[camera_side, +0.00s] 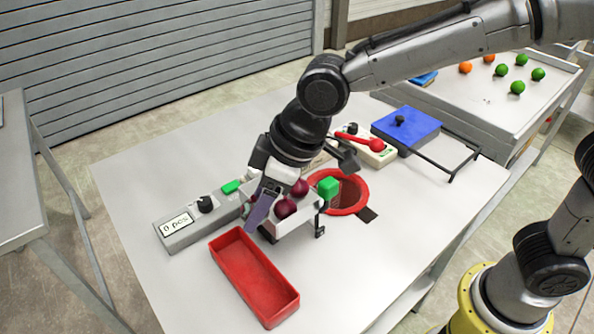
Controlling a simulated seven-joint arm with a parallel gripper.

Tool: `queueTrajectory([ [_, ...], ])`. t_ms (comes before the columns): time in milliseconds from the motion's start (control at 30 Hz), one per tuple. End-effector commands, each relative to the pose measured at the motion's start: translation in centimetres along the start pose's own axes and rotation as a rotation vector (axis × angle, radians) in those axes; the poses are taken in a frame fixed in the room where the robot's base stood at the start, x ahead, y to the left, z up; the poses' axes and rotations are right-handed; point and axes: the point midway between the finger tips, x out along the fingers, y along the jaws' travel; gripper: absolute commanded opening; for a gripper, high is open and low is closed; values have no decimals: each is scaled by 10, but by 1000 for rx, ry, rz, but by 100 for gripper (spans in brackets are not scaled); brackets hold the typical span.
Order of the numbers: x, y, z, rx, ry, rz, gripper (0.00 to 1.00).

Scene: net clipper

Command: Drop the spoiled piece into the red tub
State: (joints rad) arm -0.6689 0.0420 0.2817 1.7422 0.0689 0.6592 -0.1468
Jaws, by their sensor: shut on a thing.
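My gripper (262,208) points down at the left end of a small white tray (296,223). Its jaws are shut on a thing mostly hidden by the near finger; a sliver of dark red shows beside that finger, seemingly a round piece. Dark red round pieces (285,207) lie in the white tray, right of the finger. I cannot tell by look which piece is spoiled. The red rectangular tub (287,307) sits in front, below and slightly right of my gripper, and looks empty.
A grey box with a knob (180,235) stands left. The table's front left is clear.

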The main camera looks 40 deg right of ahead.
Motion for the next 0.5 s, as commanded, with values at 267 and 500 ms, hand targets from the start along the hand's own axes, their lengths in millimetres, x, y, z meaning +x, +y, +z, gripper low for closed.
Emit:
queueTrajectory([
  [267, 24, -10, 6, -15, 0, -6, 4],
  [500, 48, -10, 17, -13, -2, -6, 4],
])
